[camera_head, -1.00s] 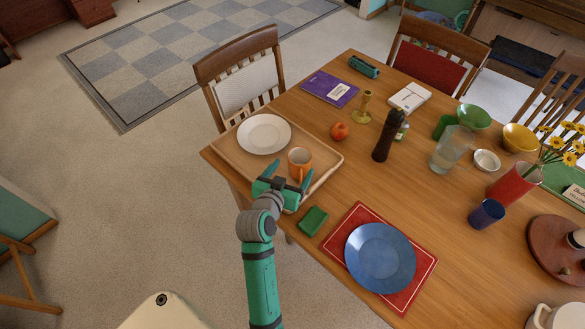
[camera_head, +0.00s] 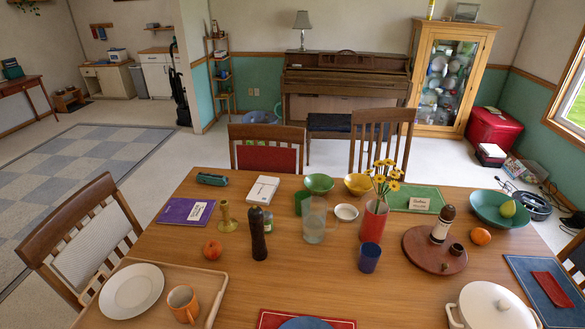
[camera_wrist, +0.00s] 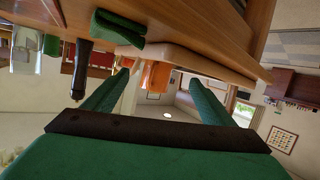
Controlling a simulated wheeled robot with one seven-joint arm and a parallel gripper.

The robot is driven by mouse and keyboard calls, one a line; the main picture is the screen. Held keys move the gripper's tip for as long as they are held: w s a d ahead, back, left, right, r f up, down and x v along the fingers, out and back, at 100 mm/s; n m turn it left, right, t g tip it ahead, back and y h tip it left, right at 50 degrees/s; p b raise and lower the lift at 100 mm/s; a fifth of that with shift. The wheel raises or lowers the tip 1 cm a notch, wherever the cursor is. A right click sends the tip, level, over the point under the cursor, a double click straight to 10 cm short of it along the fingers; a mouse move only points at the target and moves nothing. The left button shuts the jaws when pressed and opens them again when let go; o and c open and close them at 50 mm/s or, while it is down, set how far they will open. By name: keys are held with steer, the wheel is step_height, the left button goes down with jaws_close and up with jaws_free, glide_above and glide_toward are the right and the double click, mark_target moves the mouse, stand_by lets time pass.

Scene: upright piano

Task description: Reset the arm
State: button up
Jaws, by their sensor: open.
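My gripper (camera_wrist: 160,84) shows in the wrist view with its two green fingers spread apart. It is empty. The orange mug (camera_wrist: 157,76) appears past the fingertips, in the gap between them. In the head view the orange mug (camera_head: 183,304) stands upright on the wooden tray (camera_head: 212,283), right of the white plate (camera_head: 132,291). My arm and gripper are outside the head view. The wrist picture is upside down, with the table edge (camera_wrist: 225,45) along its top.
A folded green cloth (camera_wrist: 118,28) and the dark pepper mill (camera_wrist: 82,66) show in the wrist view. In the head view, the pepper mill (camera_head: 257,232), an apple (camera_head: 213,249) and a glass pitcher (camera_head: 314,222) stand on the table. A chair (camera_head: 85,235) is at left.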

steer(key=s+d+f+m+t+h, duration=0.1)
steer(key=s+d, duration=0.4)
steer(key=d, duration=0.3)
steer(key=s+d+m+h, duration=0.1)
steer(key=s+d+m, duration=0.1)
steer(key=s+d, duration=0.35)
steer(key=s+d+r+m+t+h, duration=0.1)
steer(key=s+d+r+m+h, duration=0.2)
steer(key=s+d+r, duration=0.3)
steer(key=s+d+h, duration=0.1)
steer(key=s+d, duration=0.3)
steer(key=d, duration=0.3)
steer(key=shift+s+d+r, duration=0.15)
steer(key=shift+d, duration=0.15)
